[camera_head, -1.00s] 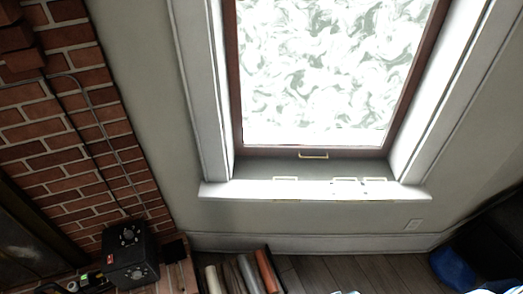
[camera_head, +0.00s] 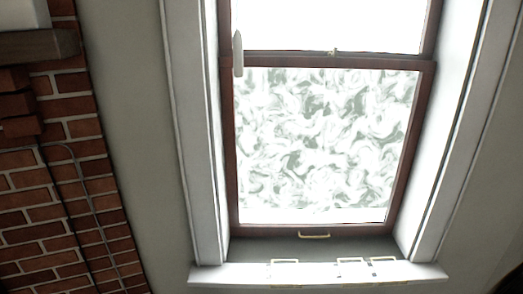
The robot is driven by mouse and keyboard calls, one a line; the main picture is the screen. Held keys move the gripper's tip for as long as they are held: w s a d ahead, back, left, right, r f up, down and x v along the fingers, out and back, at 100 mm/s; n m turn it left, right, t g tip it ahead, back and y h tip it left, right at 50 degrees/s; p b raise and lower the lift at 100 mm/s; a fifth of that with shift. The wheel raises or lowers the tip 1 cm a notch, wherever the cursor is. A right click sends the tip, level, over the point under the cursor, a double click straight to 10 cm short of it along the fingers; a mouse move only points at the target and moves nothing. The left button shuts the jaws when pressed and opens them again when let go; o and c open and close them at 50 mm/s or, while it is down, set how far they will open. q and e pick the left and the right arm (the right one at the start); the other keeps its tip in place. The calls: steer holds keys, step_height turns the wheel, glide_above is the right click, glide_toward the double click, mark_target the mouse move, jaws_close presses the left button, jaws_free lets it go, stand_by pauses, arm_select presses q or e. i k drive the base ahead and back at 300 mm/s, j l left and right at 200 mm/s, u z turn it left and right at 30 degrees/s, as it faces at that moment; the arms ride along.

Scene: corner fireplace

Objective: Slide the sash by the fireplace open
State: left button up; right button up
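The window sash by the fireplace is a dark reddish-brown frame around patterned, frosted glass; its bottom rail (camera_head: 270,230) is low in the window opening. A small brass handle (camera_head: 314,236) is fixed at the middle of that rail. A grey band lies between the rail and the white sill (camera_head: 230,275); I cannot tell whether it is a gap. The meeting rail (camera_head: 380,62) crosses above, with a small latch (camera_head: 333,51) at its middle. A clear bright upper pane (camera_head: 330,22) is above it. Neither gripper is in view.
Several thin brass handle-like pieces, one at left (camera_head: 285,262), show along the sill. A pale elongated object (camera_head: 238,55) overlaps the sash's upper left corner. The brick fireplace (camera_head: 65,200) and a shelf-like ledge (camera_head: 40,45) stand at left. Bare wall lies between.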

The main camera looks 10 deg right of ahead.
mark_target(426, 70)
steer(key=l+z, duration=0.1)
steer(key=l, duration=1.75)
steer(key=i, duration=0.05)
